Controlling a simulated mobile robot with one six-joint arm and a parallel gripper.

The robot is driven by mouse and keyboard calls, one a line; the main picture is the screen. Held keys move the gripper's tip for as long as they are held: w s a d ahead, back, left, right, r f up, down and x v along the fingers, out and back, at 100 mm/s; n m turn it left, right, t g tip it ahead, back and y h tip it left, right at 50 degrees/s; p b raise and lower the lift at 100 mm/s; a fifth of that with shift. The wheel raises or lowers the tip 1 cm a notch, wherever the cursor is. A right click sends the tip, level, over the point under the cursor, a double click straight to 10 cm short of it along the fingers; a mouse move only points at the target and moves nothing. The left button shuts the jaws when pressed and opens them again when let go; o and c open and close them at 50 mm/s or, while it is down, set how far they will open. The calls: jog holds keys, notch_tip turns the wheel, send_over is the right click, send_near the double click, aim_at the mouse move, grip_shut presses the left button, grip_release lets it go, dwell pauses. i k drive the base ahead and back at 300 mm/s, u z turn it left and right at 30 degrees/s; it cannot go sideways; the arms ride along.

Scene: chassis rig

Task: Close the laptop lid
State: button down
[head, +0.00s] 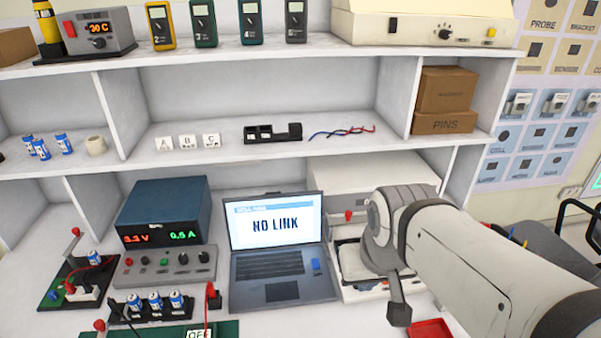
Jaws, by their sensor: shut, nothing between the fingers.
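The laptop (285,268) stands open on the bench in the middle of the head view. Its lid is upright and the lit screen reads "NO LINK". The keyboard half lies flat toward me, with a small blue item (316,267) at its right side. My gripper (399,314) points down to the right of the laptop, apart from it. It is shut and empty. My arm comes in from the lower right and hides part of the bench and the things behind it.
A blue power supply (163,212) and a grey knob box (165,267) stand left of the laptop. A battery holder (125,313) is at front left. A white device (350,262) sits close on the right, and a red tray (432,328) lies at front right. Shelves overhang behind.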

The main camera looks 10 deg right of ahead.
aim_at(270, 220)
jog(key=u, duration=0.15)
jog(key=i, duration=0.9)
jog(key=z, duration=0.05)
